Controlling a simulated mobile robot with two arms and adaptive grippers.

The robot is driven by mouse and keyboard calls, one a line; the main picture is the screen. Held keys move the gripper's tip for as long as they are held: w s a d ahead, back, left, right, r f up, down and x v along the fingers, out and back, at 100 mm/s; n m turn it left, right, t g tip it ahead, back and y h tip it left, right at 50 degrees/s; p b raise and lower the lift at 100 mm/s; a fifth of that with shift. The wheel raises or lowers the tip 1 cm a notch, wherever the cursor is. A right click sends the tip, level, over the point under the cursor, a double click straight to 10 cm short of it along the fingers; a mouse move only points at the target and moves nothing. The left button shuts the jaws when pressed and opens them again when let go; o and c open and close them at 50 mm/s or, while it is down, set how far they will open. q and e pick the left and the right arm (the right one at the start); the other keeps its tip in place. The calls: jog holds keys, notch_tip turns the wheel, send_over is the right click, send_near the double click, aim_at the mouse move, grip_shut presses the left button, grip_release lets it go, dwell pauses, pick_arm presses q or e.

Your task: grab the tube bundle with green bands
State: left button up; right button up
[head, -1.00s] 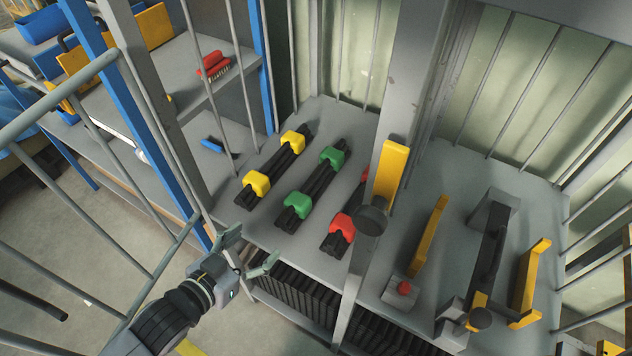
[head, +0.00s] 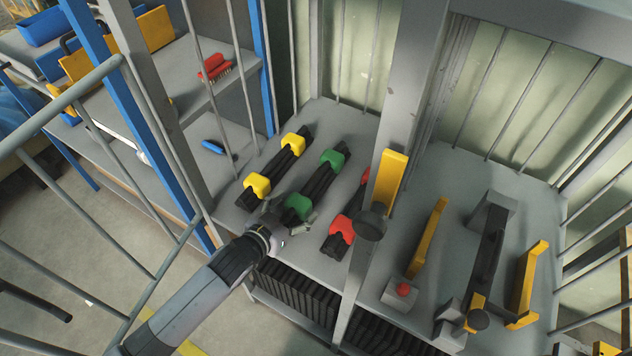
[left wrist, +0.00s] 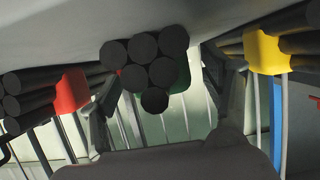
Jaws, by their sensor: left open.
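The tube bundle with green bands (head: 318,183) lies on the grey shelf top between two other bundles. Its black tubes run away from me, with one green band near each end. My left gripper (head: 287,218) is open at the bundle's near end, close to the nearer green band. In the left wrist view, the round ends of several black tubes (left wrist: 145,62) face the camera between the two open fingers (left wrist: 165,105). A green band shows partly behind them. I cannot tell whether a finger touches the bundle. My right gripper is not in view.
The yellow-banded bundle (head: 275,165) lies to the left and the red-banded bundle (head: 342,232) to the right, both close by. A grey post (head: 400,100) with a yellow handle (head: 388,180) stands right of them. Thin bars (head: 115,180) rise at the left.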

pick_arm(q)
jog(key=shift+x, duration=0.9)
jog(key=shift+s, duration=0.1)
jog(key=shift+c, duration=0.2)
grip_shut()
jog(key=shift+r, duration=0.1)
